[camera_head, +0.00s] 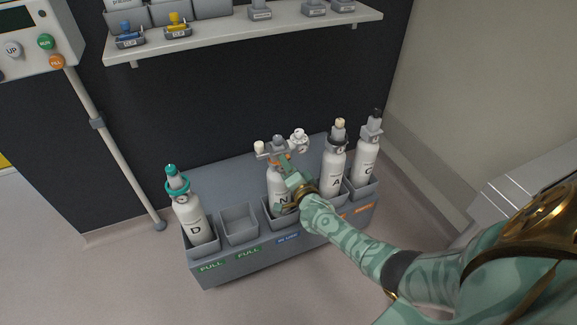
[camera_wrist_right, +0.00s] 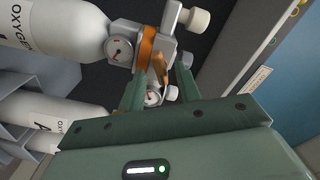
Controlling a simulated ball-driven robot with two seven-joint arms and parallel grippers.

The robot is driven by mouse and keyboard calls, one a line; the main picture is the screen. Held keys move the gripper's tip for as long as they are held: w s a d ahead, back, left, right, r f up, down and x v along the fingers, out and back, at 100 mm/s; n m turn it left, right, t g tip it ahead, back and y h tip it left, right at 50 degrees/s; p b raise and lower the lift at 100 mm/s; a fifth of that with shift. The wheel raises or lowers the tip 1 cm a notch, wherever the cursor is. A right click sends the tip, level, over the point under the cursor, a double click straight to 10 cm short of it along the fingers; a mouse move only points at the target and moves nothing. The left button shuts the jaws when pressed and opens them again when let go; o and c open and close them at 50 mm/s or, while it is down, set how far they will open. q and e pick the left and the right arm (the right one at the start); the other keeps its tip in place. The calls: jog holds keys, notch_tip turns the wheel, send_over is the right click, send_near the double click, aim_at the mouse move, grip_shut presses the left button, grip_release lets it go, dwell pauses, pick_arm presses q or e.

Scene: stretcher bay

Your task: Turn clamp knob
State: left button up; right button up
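A white oxygen cylinder marked N (camera_head: 275,182) stands in the grey rack, with a regulator (camera_head: 266,153) on its top. In the right wrist view the cylinder (camera_wrist_right: 55,32) lies across the upper left, with an orange clamp band (camera_wrist_right: 147,45) around its neck fitting. A brown clamp knob (camera_wrist_right: 161,66) sticks out from the band. My right gripper (camera_head: 288,172) is at the regulator. Its two fingers (camera_wrist_right: 160,80) stand apart on either side of the knob, with gaps visible, so it looks open. My left gripper is out of view.
The rack (camera_head: 222,268) also holds cylinders D (camera_head: 195,226), A (camera_head: 334,165) and C (camera_head: 366,155), with an empty slot (camera_head: 239,222) beside D. Gauges (camera_wrist_right: 120,50) sit close to my fingers. A shelf (camera_head: 235,30) runs above; a pole (camera_head: 118,150) stands left.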

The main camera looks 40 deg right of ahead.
pick_arm(q)
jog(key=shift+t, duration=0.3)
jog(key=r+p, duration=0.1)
jog(key=p, duration=0.1)
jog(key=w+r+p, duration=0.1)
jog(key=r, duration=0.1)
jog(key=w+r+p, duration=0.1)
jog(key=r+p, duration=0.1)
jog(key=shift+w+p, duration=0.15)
jog(key=shift+p, duration=0.15)
pick_arm(e)
jog(key=v, duration=1.6)
jog(key=shift+s, duration=0.2)
jog(key=shift+f, duration=0.1)
